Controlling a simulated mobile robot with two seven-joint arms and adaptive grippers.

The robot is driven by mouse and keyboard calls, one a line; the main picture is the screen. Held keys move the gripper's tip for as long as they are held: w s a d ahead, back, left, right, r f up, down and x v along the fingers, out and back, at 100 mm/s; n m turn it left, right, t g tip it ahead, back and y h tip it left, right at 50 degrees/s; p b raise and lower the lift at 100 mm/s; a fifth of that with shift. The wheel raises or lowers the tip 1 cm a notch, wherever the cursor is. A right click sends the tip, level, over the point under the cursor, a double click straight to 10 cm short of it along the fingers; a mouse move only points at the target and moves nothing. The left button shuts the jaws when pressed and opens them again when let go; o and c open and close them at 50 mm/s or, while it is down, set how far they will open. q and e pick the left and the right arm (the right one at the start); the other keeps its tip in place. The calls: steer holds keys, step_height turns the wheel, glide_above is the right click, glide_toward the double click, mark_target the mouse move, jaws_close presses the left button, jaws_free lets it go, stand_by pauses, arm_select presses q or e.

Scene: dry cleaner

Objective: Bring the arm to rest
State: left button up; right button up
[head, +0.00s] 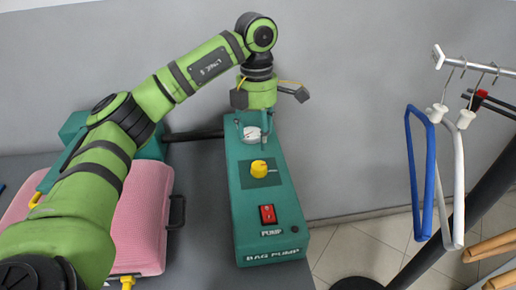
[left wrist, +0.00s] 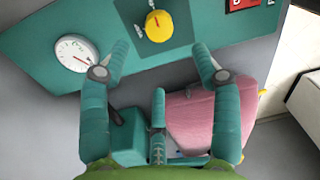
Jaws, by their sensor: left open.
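My left arm reaches in from the left in the head view, arching over the table to the teal bag pump box. My left gripper (head: 254,126) points down over the far end of the box, by its round white gauge. Whether a fingertip touches the box cannot be told. My right gripper is not in view.
The bag pump box (head: 243,216) has a red switch (head: 267,214) at its near end. A pink padded piece (head: 146,210) lies on the dark table left of it, partly behind my arm. A rail at right holds blue (head: 419,165) and white (head: 456,190) hangers.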

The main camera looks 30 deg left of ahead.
arm_select(q)
steer(key=shift+r, duration=1.05)
